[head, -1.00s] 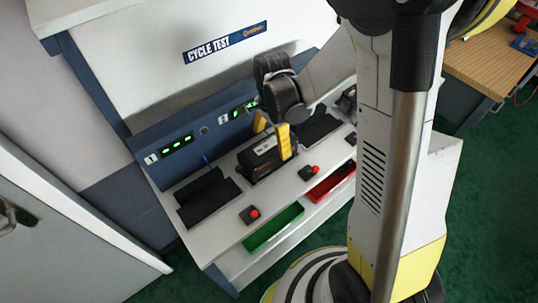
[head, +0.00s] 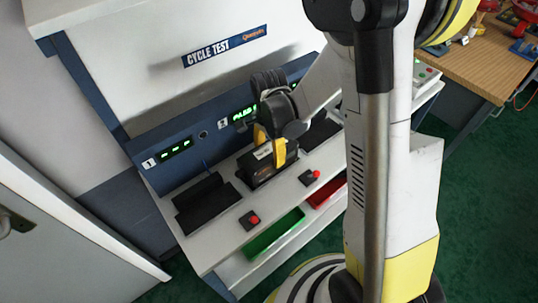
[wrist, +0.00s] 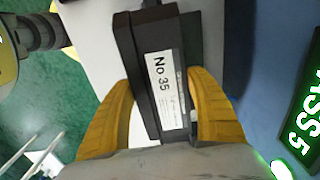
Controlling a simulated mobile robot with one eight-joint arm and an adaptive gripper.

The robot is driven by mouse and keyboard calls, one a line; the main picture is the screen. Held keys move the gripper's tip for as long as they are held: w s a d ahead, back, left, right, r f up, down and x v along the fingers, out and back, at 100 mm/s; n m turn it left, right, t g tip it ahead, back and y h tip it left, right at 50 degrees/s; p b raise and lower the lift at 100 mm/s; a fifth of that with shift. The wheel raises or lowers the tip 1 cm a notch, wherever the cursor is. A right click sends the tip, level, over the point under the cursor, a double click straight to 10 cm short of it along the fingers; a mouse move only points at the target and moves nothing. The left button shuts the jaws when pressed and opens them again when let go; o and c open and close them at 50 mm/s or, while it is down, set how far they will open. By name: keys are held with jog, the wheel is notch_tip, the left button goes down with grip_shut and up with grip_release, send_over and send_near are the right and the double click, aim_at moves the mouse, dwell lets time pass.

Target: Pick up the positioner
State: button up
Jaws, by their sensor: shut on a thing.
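The positioner (head: 262,166) is a black box with a white label, sitting at the middle station of the cycle test bench. In the wrist view the positioner (wrist: 144,75) carries a label reading "No 35". My gripper (head: 270,147) reaches down over it with yellow fingers. In the wrist view the fingers of my gripper (wrist: 161,82) are on both sides of the box, shut on it. The underside of the positioner is hidden, and I cannot tell whether it is clear of its station.
The station 2 display (head: 243,115) is lit green, partly reading PASS. Empty black pads (head: 208,203) lie left and right. Red buttons (head: 252,219), a green tray (head: 274,236) and a red tray (head: 327,190) are in front. A wooden table (head: 478,62) stands at right.

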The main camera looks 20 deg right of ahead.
jog(key=shift+r, duration=0.5)
jog(key=r, duration=0.1)
jog(key=r+p, duration=0.1)
jog(key=r, duration=0.1)
jog(key=shift+d+r+p, duration=0.2)
jog(key=shift+r+p, duration=0.05)
jog(key=shift+p, duration=0.05)
jog(key=d+r+p, duration=0.2)
jog(key=d+r, duration=0.4)
jog(key=d, duration=0.5)
jog(key=shift+w+d+r, duration=0.15)
jog(key=shift+w+r, duration=0.05)
jog(key=shift+w, duration=0.2)
